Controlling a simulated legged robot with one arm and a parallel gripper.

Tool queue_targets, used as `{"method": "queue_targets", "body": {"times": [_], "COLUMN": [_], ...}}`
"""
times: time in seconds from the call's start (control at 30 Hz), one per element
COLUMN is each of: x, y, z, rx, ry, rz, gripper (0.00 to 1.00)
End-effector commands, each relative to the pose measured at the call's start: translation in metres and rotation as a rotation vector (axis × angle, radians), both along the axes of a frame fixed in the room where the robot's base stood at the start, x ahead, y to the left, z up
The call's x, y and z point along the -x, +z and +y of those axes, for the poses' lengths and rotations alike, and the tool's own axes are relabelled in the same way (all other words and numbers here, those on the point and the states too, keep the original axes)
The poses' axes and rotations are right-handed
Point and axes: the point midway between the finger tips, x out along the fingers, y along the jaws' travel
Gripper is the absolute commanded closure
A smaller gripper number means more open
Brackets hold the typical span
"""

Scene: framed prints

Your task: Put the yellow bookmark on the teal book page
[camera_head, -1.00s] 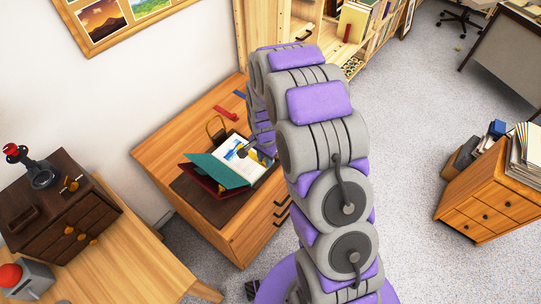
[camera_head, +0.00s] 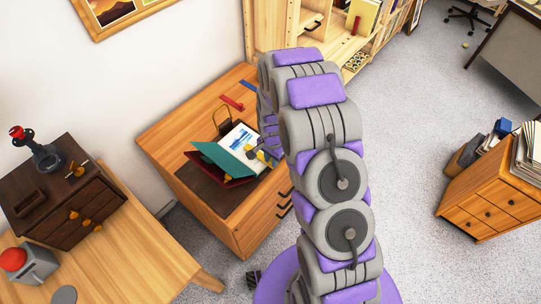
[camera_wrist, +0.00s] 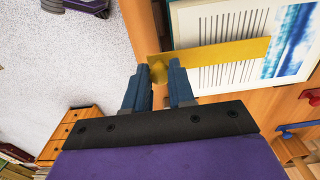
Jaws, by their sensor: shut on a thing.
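The yellow bookmark (camera_wrist: 225,55) is a long flat strip in the wrist view. My gripper (camera_wrist: 159,76) is shut on its left end. The strip extends right across the lined page and onto the blue picture; I cannot tell whether it touches the page. The open book's white page (camera_head: 238,138) with a blue picture shows in the head view, and the page also shows in the wrist view (camera_wrist: 205,22). Its teal cover (camera_head: 222,162) is tilted up. My gripper (camera_head: 258,153) is at the page's right edge in the head view, partly hidden by my arm.
The book lies on a dark mat (camera_head: 208,192) on a wooden cabinet (camera_head: 165,136). A red strip (camera_head: 232,103) and a blue strip (camera_head: 249,87) lie behind it. A bookend-like frame (camera_head: 222,118) stands close behind the page. Grey floor (camera_head: 410,110) is open to the right.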

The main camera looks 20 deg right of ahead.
Motion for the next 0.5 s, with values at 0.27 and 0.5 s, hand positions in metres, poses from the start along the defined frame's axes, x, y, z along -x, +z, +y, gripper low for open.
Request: {"method": "queue_targets", "body": {"times": [0.27, 0.5], "x": [0.0001, 0.0001], "y": [-0.0099, -0.0100], "z": [-0.0004, 0.0055], "rx": [-0.001, 0.006], "ry": [-0.003, -0.003], "rz": [-0.001, -0.001], "gripper": [1.00, 0.74]}}
